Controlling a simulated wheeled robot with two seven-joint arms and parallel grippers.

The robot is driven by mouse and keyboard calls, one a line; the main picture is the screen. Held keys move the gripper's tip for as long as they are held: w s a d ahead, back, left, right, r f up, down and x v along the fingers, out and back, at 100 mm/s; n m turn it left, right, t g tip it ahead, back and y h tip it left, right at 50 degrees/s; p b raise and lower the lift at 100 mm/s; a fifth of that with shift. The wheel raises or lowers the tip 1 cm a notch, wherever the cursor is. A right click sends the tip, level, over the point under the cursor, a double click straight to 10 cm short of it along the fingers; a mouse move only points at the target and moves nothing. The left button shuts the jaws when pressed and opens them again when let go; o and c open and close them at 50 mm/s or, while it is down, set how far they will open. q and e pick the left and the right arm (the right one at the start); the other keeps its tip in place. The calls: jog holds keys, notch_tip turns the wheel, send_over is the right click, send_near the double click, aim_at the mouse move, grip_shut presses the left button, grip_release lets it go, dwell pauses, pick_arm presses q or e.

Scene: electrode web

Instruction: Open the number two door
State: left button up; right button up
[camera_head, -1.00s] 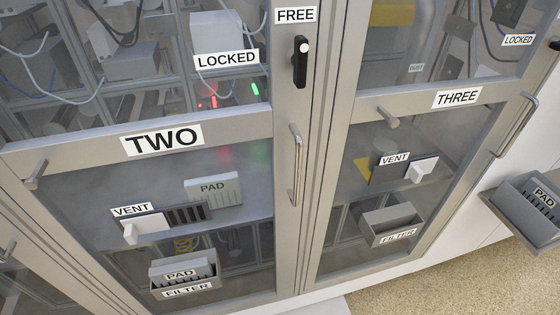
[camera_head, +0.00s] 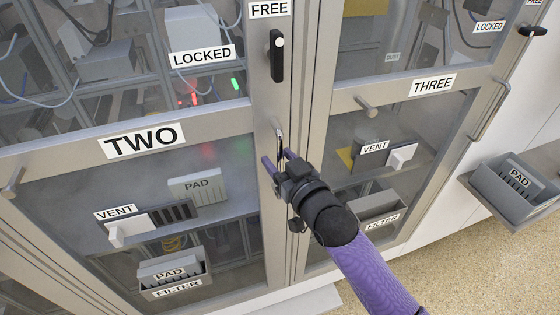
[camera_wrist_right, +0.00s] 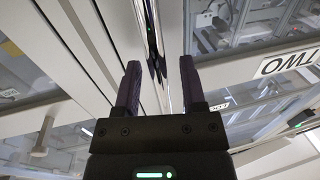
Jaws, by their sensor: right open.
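The number two door (camera_head: 225,122) is closed, a metal frame with a glazed panel and a TWO label (camera_head: 141,141). Its upright bar handle (camera_head: 280,138) is on the frame's right side, its lower part hidden behind my right gripper. My right gripper (camera_head: 278,159) is open, its purple fingers reaching toward the handle. In the right wrist view the shiny handle (camera_wrist_right: 153,45) runs between and beyond the two open fingers (camera_wrist_right: 160,85); contact cannot be told. A black latch lever (camera_head: 277,56) stands upright above the handle, below the FREE label (camera_head: 269,9). My left gripper is out of view.
The number three door (camera_head: 400,86) is closed at right, with a knob (camera_head: 366,106) near my right gripper. A grey tray with a PAD label (camera_head: 515,190) juts out at the far right. Speckled floor (camera_head: 470,260) is clear.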

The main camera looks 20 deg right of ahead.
grip_shut()
dwell(1.4)
